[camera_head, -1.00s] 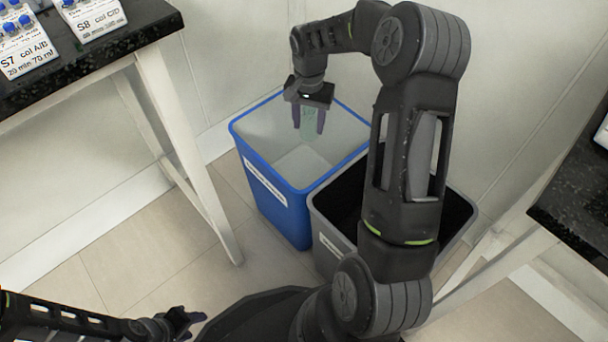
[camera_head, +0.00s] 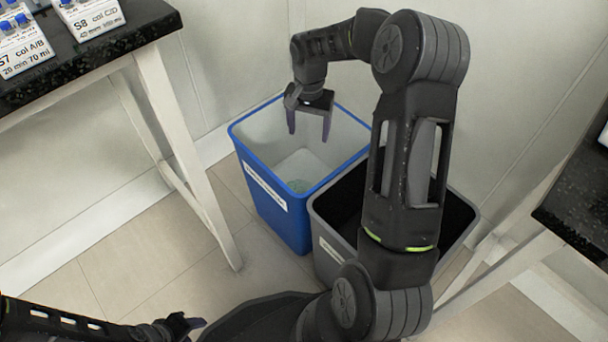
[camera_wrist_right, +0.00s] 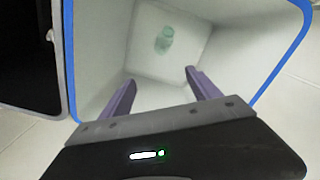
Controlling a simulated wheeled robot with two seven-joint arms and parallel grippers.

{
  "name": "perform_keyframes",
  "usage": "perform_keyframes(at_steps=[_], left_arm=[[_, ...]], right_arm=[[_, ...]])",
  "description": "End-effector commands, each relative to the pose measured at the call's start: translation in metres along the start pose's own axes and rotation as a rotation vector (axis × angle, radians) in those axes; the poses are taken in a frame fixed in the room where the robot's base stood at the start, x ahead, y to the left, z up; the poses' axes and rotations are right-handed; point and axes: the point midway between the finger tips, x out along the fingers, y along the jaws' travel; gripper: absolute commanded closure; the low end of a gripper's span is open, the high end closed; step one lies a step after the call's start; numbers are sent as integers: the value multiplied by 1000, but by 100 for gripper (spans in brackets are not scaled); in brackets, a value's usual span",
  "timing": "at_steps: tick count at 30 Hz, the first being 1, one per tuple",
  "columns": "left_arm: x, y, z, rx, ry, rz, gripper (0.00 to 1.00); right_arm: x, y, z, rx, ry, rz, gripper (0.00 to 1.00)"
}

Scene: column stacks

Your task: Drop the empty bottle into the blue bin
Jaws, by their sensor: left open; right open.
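The blue bin (camera_head: 277,197) stands on the floor, with a white label on its front and a pale inside. My left gripper (camera_head: 198,323) is open and empty at the lower left, far from the bin.
A grey bin (camera_head: 325,241) with a dark inside stands right beside the blue bin, partly behind my right arm. A dark-topped table (camera_head: 110,55) with labelled racks is at the upper left. Another dark-topped table (camera_head: 580,205) is at the right. A wall stands close behind the bins.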

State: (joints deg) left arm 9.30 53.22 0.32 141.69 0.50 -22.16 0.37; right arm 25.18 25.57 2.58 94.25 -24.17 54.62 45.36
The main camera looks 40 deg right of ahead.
Motion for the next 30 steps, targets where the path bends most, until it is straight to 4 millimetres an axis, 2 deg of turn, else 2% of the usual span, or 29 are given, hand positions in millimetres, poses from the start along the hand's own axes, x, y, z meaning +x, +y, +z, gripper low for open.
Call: perform_keyframes(at_steps=[5,18,30], left_arm=[[-4,1,0,0,-1,0,56],[-30,9,3,2,-15,0,56],[-31,9,3,2,-17,0,56]], right_arm=[[-8,0,0,0,1,0,28],[-72,0,0,0,1,0,28],[-78,0,0,0,0,0,28]])
